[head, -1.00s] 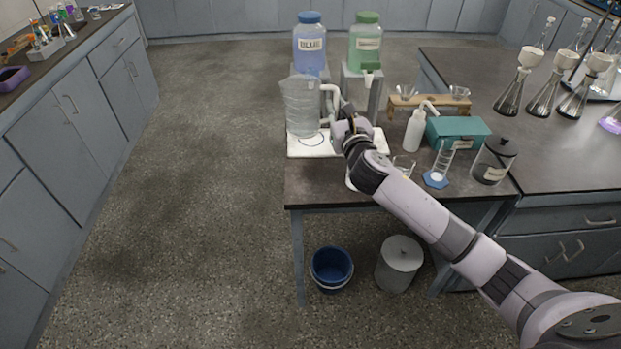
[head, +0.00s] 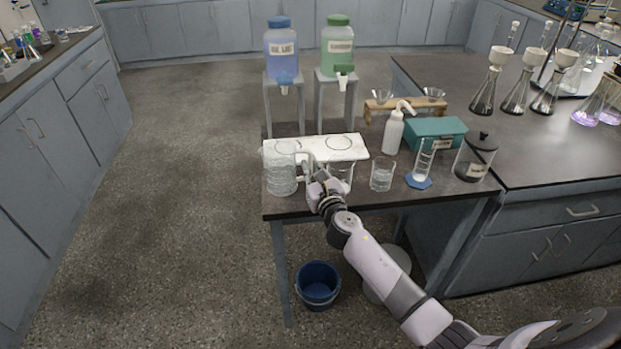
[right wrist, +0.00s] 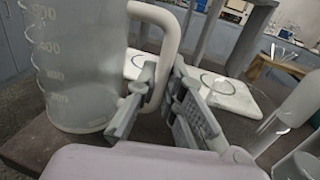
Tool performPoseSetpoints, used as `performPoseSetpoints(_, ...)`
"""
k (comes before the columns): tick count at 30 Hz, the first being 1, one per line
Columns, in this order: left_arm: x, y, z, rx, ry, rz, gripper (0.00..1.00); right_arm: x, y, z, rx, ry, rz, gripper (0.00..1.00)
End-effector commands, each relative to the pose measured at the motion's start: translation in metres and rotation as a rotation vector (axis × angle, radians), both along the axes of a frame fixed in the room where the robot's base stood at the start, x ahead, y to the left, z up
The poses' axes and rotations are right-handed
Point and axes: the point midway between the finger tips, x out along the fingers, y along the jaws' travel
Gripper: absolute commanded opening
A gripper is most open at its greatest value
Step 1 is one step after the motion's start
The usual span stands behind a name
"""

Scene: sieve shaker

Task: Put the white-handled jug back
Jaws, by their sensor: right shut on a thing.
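The clear jug (head: 281,178) with the white handle (head: 307,160) is upright at the front left of the small table. My right gripper (head: 316,184) is shut on that handle, to the right of the jug's body. In the right wrist view the jug (right wrist: 75,65) fills the left side, and the gripper fingers (right wrist: 160,105) close around the lower handle (right wrist: 168,25). I cannot tell whether the base touches the table. The white board with ring marks (head: 352,142) lies behind the jug; its left ring is partly empty to view. My left gripper is not in view.
A beaker (head: 342,178) stands partly hidden behind my right gripper, with another beaker (head: 382,175) to its right. A wash bottle (head: 393,133), teal box (head: 437,132) and dark-lidded jar (head: 474,160) stand farther right. Blue (head: 281,48) and green (head: 338,50) dispensers stand behind the board.

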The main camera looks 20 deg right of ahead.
Motion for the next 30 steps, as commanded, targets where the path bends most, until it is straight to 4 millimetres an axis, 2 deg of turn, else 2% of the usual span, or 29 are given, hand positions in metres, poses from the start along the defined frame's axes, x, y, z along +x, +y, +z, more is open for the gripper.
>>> performPoseSetpoints(1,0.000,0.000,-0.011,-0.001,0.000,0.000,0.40,0.000,0.000,-0.013,0.005,-0.001,-0.001,0.00)
performPoseSetpoints(4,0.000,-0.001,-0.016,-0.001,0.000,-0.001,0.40,0.000,0.000,-0.021,0.004,-0.003,0.000,0.00)
performPoseSetpoints(15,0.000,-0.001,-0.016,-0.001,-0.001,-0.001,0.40,0.000,0.000,-0.023,0.001,-0.003,0.000,0.00)
performPoseSetpoints(16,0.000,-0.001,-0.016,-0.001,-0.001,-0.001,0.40,0.000,0.000,-0.025,0.000,0.001,0.000,0.10)
performPoseSetpoints(24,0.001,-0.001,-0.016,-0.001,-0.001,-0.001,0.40,0.000,0.000,-0.024,0.000,0.000,-0.001,0.28)
performPoseSetpoints(30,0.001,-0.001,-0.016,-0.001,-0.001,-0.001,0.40,0.000,0.000,-0.024,0.000,0.000,-0.001,0.29)
